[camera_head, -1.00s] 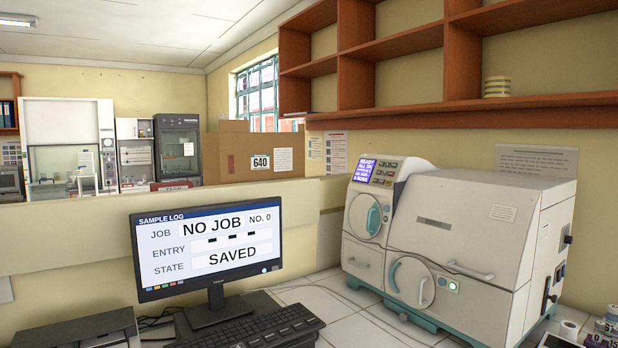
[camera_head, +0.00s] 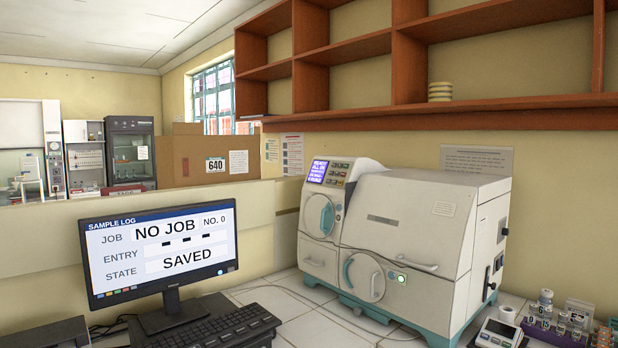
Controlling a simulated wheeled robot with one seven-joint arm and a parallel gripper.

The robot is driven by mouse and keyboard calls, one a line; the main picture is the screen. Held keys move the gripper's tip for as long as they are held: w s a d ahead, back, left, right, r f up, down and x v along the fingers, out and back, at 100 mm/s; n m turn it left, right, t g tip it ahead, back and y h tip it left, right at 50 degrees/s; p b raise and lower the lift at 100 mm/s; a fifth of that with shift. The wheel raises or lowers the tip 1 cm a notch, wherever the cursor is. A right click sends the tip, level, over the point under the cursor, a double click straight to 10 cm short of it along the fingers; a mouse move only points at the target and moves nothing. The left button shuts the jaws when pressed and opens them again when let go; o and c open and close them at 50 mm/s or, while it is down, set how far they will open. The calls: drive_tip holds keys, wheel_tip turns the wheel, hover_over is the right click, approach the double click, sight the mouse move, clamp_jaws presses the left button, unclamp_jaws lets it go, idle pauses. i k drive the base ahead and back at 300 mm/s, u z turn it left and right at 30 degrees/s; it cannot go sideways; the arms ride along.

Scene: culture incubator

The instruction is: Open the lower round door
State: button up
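The white incubator (camera_head: 425,215) stands on the tiled bench at the right of centre, on a teal base. Its lower round door (camera_head: 362,278) is on the lower front, with a curved teal handle at its left and a pale latch on its face. The door looks closed. My gripper is not in the view.
A monitor (camera_head: 160,247) and keyboard (camera_head: 215,330) stand left of the incubator. A small device (camera_head: 499,334) and a rack of vials (camera_head: 556,324) are at the lower right. A wooden shelf (camera_head: 440,112) hangs above. Some tiled bench (camera_head: 290,310) is clear before the incubator.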

sight(362, 273)
drive_tip(key=u, duration=0.25)
drive_tip(key=k, duration=0.35)
drive_tip(key=z, duration=0.9)
drive_tip(key=i, duration=1.4)
drive_tip(key=u, duration=0.7)
